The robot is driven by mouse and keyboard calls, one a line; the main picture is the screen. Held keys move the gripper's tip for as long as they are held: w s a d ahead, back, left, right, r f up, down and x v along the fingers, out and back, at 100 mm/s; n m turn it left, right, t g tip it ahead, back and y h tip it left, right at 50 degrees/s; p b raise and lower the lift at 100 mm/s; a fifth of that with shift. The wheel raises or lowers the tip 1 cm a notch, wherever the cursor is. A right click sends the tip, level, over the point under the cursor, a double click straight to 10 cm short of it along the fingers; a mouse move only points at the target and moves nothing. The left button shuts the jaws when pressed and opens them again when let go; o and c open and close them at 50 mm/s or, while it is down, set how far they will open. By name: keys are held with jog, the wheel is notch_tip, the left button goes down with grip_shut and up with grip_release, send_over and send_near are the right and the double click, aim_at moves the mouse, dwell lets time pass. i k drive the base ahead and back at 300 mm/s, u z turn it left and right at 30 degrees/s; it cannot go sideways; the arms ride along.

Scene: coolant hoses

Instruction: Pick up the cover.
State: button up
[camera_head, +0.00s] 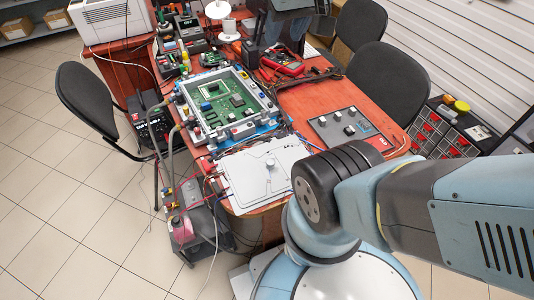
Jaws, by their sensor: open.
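A flat light-grey plate with a small raised knob in its middle, which looks like the cover (243,178), lies at the near left end of the red-brown table (347,97). Just behind it is an open grey housing (257,127) with a green circuit board (225,108) inside. My arm comes in from the right and bends at a dark ribbed joint to the right of the cover. My gripper does not show in this view, so its place relative to the cover cannot be seen.
A grey panel with knobs (330,132) lies right of the cover. A red multimeter (284,64) and cables are farther back. Hoses and a dark unit with a pinkish container (182,229) stand by the table's left side. Black chairs (88,97) flank the table. Tiled floor at left is clear.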

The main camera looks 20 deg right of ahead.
aim_at(248, 176)
jog(key=z, duration=0.05)
jog(key=k, duration=0.5)
jog(key=u, duration=0.9)
jog(key=k, duration=1.45)
jog(key=z, duration=0.85)
jog(key=i, duration=1)
jog(key=u, duration=0.05)
